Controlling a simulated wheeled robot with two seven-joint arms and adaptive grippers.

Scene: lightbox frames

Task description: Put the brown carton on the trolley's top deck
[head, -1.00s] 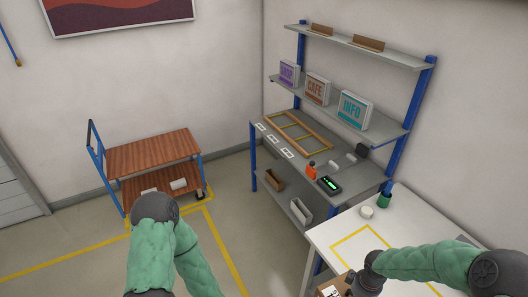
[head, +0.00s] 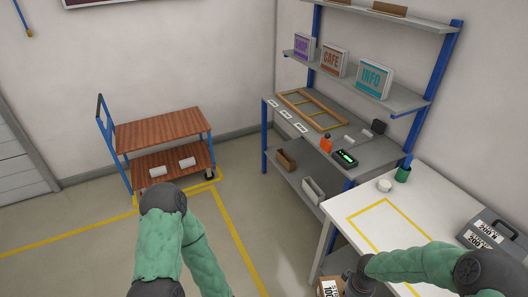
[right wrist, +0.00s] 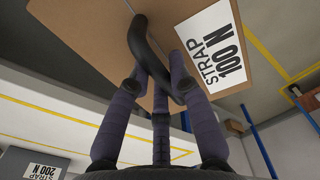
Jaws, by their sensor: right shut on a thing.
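The brown carton (head: 327,287) shows at the bottom edge of the head view, mostly cut off by the frame. In the right wrist view the carton (right wrist: 85,35) fills the top, with a white label reading "STRAP 100 N" and a dark strap (right wrist: 140,38). My right gripper (right wrist: 160,85) is shut on the carton by this strap. In the head view the right gripper (head: 354,283) is beside the carton. The trolley's wooden top deck (head: 160,129) is bare, at the left. My left arm reaches in at the bottom, but its gripper is hidden.
The trolley's lower deck (head: 150,168) carries two white items. A white table (head: 345,235) with a yellow outline stands at the right, bearing a grey case (head: 490,235) labelled 200 N. A shelf bench (head: 340,125) stands behind. Open floor lies between trolley and table.

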